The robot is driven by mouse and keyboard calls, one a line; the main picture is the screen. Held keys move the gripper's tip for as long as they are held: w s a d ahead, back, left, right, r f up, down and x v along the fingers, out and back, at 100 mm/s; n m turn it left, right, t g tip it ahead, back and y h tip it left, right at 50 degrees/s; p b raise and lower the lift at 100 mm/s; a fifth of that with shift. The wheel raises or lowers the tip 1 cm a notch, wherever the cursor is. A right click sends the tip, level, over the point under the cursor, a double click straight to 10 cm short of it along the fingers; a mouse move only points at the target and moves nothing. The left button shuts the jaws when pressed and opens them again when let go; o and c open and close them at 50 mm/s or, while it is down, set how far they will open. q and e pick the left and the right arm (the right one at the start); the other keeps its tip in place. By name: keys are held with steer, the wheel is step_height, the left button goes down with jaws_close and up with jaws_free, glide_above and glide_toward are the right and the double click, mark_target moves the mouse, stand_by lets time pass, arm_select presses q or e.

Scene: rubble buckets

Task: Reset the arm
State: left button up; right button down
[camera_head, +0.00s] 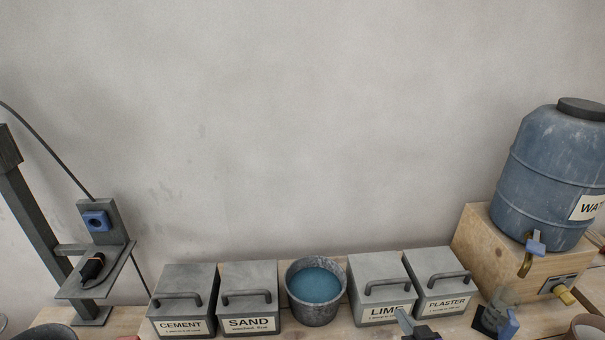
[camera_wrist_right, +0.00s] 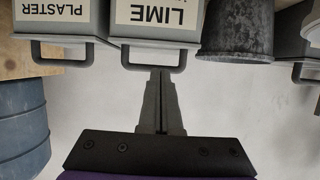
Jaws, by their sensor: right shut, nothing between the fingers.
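My right gripper (camera_head: 402,314) shows at the bottom edge of the head view, in front of the grey LIME box (camera_head: 376,267). In the right wrist view its two grey fingers (camera_wrist_right: 160,76) are together with nothing between them. Their tips appear by the handle of the LIME box (camera_wrist_right: 154,40), which shows upside down there. I cannot tell whether the tips touch the handle. Most of my right arm is out of the head view. My left gripper is in neither view.
Grey CEMENT (camera_head: 184,278), SAND (camera_head: 247,273) and PLASTER (camera_head: 440,264) boxes stand along the wall. A metal bucket (camera_head: 315,311) of blue liquid stands between SAND and LIME. A blue water barrel (camera_head: 550,160) sits on a wooden box at right; a dark stand (camera_head: 72,250) is at left.

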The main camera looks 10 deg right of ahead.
steer(key=s+a+n+g+y+p, duration=0.15)
steer(key=s+a+g+y, duration=0.35)
steer(key=a, duration=0.7)
steer(key=s+g+h, duration=0.3)
steer(key=s+h, duration=0.1)
steer(key=s, duration=0.6)
steer(key=shift+s+a+r+m+p, duration=0.2)
steer(key=shift+s+a+m+p, duration=0.05)
steer(key=shift+s+m+p, duration=0.15)
steer(key=shift+d, duration=0.1)
